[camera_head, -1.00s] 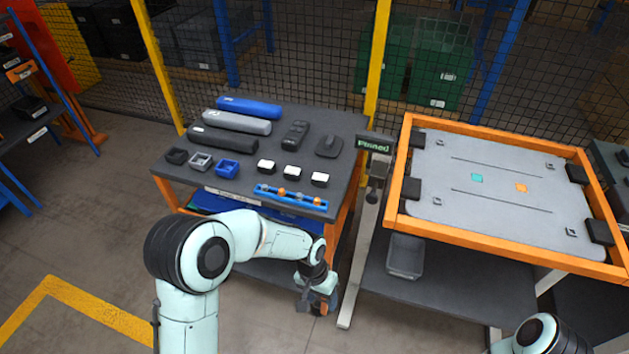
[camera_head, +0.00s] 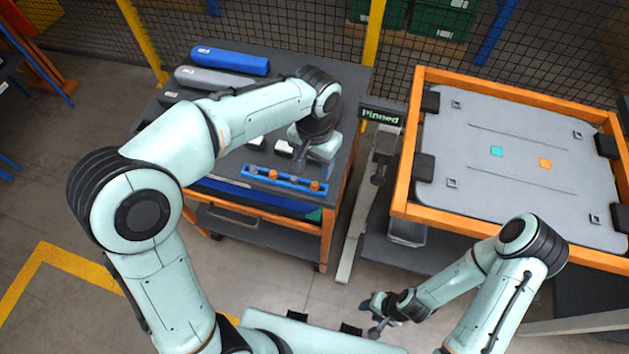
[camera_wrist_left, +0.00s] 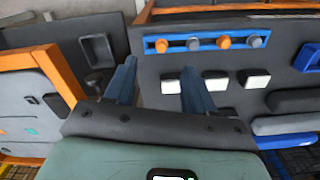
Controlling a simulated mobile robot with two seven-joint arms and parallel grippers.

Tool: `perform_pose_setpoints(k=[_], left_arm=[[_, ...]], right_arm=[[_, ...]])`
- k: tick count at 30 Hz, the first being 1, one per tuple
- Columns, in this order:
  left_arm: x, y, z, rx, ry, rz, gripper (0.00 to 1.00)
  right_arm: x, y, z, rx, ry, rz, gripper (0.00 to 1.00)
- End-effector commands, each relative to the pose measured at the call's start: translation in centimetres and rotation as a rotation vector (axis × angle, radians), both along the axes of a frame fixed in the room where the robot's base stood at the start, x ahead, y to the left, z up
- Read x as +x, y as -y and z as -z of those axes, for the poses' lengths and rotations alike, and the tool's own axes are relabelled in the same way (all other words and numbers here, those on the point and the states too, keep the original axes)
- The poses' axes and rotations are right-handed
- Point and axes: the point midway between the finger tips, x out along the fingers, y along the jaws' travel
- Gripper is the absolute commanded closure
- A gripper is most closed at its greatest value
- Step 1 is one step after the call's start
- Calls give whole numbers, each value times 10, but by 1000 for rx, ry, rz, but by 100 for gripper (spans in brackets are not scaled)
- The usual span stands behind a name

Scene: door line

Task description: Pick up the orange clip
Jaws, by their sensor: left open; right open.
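A blue rail (camera_head: 284,180) lies along the front of the dark table and carries two orange clips and two grey clips in alternation. One orange clip (camera_head: 314,186) is at the rail's right end, the other orange clip (camera_head: 273,174) left of centre. In the left wrist view they show as the leftmost clip (camera_wrist_left: 162,46) and the third clip (camera_wrist_left: 224,42). My left gripper (camera_wrist_left: 158,68) is open and empty, above the table just behind the rail; its fingertips are largely hidden in the head view. My right gripper (camera_head: 372,318) is open and empty, low, right of the table.
White-topped blocks (camera_wrist_left: 215,81) sit behind the rail. Long blue (camera_head: 230,60) and grey cases lie at the table's back. A "Pinned" sign (camera_head: 381,115) on a post stands between the table and an orange-framed board (camera_head: 510,180). Yellow posts and mesh fence stand behind.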

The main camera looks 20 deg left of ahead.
Motion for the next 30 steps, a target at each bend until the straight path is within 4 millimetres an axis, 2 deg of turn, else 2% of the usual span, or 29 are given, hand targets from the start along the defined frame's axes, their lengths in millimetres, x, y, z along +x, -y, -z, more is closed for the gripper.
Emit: perform_pose_setpoints(k=[1, 3, 13, 21, 30], left_arm=[[-1, 0, 14, 2, -6, 0, 46], [-1, -1, 25, 1, -5, -1, 46], [2, -1, 53, 1, -3, -1, 46], [7, -2, 90, 0, -2, -2, 46], [7, -2, 95, -1, 0, -1, 46]], right_arm=[[-3, 0, 3, 0, -3, 0, 57], [-4, 0, 5, 0, -6, 0, 57], [-5, 0, 6, 1, -5, -1, 57], [-5, 0, 6, 0, -5, -1, 57], [-5, 0, 6, 0, -5, -1, 57]])
